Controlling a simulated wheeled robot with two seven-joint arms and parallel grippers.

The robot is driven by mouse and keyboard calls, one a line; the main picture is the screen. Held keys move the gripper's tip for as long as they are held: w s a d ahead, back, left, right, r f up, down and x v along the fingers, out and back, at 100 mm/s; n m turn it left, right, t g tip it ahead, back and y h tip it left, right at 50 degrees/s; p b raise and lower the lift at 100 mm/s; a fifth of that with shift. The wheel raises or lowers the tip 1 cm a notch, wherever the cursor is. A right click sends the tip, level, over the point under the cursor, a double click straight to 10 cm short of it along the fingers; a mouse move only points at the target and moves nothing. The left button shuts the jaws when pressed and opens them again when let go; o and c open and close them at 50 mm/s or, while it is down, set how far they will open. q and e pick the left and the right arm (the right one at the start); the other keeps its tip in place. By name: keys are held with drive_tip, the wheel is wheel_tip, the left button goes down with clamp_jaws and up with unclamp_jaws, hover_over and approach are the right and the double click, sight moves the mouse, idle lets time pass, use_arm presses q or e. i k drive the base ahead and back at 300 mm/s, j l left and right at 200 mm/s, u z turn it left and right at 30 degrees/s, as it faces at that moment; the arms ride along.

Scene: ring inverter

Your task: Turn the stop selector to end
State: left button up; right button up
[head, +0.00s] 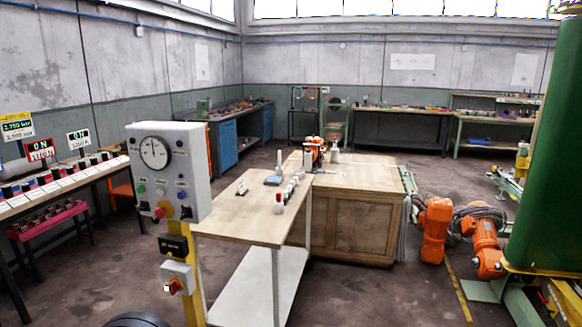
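A grey control box (168,180) stands on a yellow post (190,306) at the left front. It carries a round white gauge (153,152), small green and blue buttons, a red knob (159,212) and a black knob (186,212). Below it on the post are a black labelled box (174,247) and a small grey box (187,274) with a red knob (175,286). The labels are too small to read, so I cannot tell which knob is the stop selector or how it is turned. Neither of my grippers is in view.
A wooden table (255,228) with small parts stands right of the post, joined by a wooden cabinet (350,225). A bench with several devices (100,178) is at the left. Orange robot parts (436,230) and a green column (545,150) are at the right. Open floor lies at the front right.

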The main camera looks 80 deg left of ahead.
sight(186, 213)
drive_tip(key=u, duration=3.65)
